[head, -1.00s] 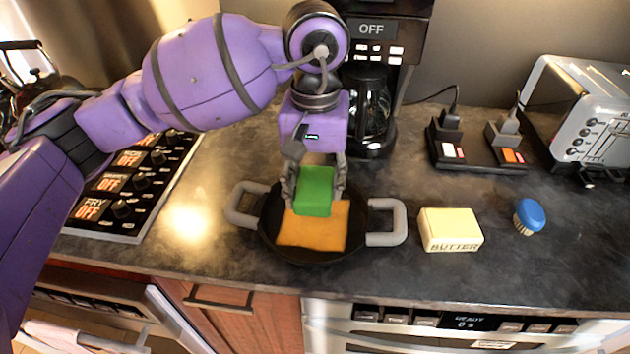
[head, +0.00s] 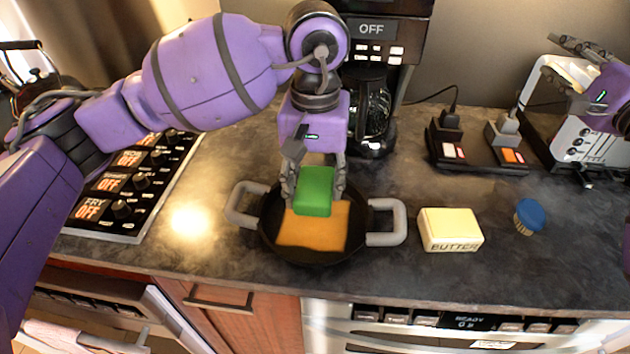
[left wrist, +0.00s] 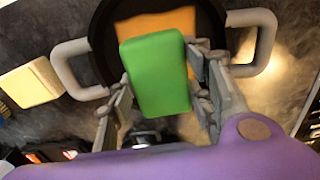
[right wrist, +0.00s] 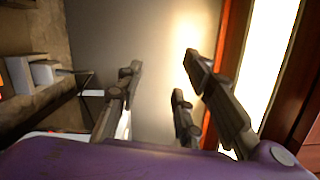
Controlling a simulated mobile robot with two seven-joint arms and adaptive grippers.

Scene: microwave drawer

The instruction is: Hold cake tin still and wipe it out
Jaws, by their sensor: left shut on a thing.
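The cake tin (head: 272,243) is a round black pan with two grey loop handles, standing on the counter in the head view. An orange patch (head: 312,235), perhaps a cloth or residue, covers much of its inside. My left gripper (head: 318,190) is over the tin, shut on a green block (head: 314,205) that looks like a sponge. The block (left wrist: 155,75) also shows between the fingers in the left wrist view, over the orange patch. I cannot tell whether they touch. My right gripper (right wrist: 160,85) is open and empty, raised near the toaster in the head view.
Butter (head: 450,231) and a blue-topped brush (head: 529,215) are right of the tin. A power strip (head: 475,155) and toaster (head: 570,130) stand behind them. A coffee maker (head: 375,60) is behind my left gripper. The front right counter is clear.

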